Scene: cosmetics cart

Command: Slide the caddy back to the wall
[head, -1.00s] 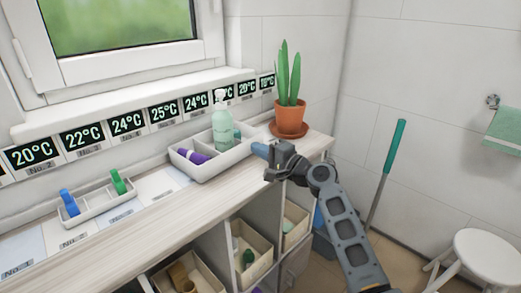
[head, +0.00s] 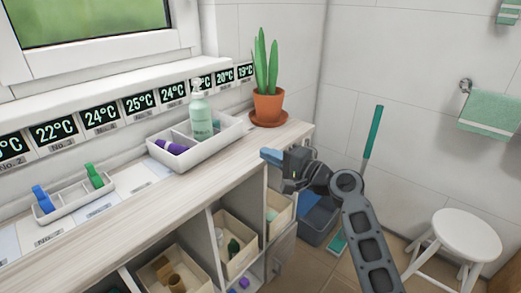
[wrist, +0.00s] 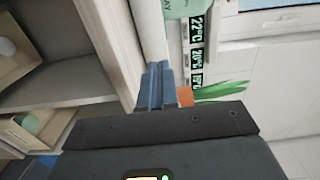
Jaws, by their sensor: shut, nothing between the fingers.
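The caddy (head: 208,151) is a white divided tray on the wooden counter, along the wall below the temperature displays. It holds a pale green pump bottle (head: 200,118) and a purple item (head: 172,147). In the wrist view, the fingertips (wrist: 158,85) point toward the counter, and the green bottle (wrist: 187,8) shows at the top.
A potted plant (head: 267,105) stands at the counter's right end. A smaller white tray (head: 75,202) with blue and green clips sits at left. Bins (head: 235,258) fill the shelves below. A stool (head: 467,235) stands at right. The counter front is bare.

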